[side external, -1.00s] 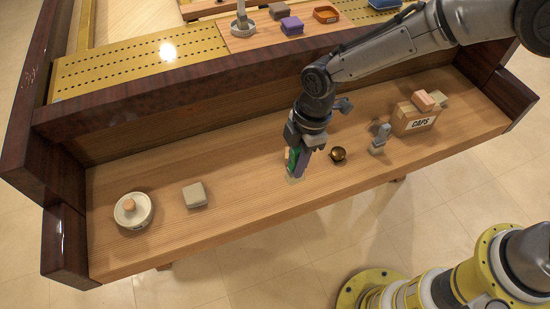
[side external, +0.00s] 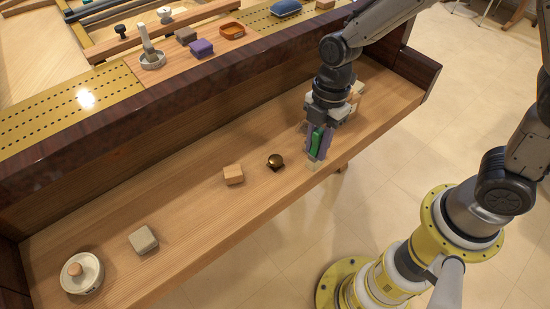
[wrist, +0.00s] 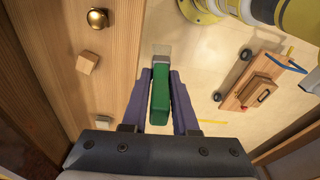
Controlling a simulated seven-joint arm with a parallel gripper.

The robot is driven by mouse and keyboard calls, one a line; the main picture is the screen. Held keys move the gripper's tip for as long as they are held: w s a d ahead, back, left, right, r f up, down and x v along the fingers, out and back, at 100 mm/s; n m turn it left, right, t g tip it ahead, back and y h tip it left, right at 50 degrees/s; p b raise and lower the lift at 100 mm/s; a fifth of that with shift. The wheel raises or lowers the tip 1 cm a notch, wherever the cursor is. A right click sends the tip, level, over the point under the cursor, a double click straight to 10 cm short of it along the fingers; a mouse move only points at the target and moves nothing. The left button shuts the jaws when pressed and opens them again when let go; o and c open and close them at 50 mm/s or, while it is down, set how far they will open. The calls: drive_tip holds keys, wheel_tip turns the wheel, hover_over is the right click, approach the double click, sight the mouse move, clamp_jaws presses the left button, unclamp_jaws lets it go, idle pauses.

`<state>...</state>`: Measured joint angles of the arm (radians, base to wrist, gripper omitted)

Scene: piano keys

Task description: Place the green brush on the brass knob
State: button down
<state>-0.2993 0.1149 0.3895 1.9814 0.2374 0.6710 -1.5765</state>
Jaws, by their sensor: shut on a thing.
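My gripper (side external: 318,150) is shut on the green brush (side external: 316,142), which points down with its pale bristle end below the fingers. In the wrist view the brush (wrist: 160,95) lies between the two purple-grey fingers (wrist: 161,76). The brass knob (side external: 275,161) is round and shiny on the wooden shelf, left of my gripper in the side view and apart from the brush. In the wrist view the knob (wrist: 97,18) is at the upper left. I cannot tell the exact height of the brush over the shelf.
A tan block (side external: 233,174) sits just left of the knob. A grey block (side external: 143,240) and a round pale pot (side external: 82,273) stand farther left on the shelf (side external: 190,218). Light blocks behind my gripper are partly hidden. A dark raised wall (side external: 150,135) runs along the back.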

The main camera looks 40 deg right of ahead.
drive_tip(key=d+r+m, duration=0.1)
drive_tip(key=d, duration=0.2)
hover_over(276, 159)
wheel_tip(276, 159, down, 10)
drive_tip(key=shift+f, duration=1.35)
drive_tip(key=shift+f, duration=0.15)
drive_tip(key=c, duration=0.7)
unclamp_jaws()
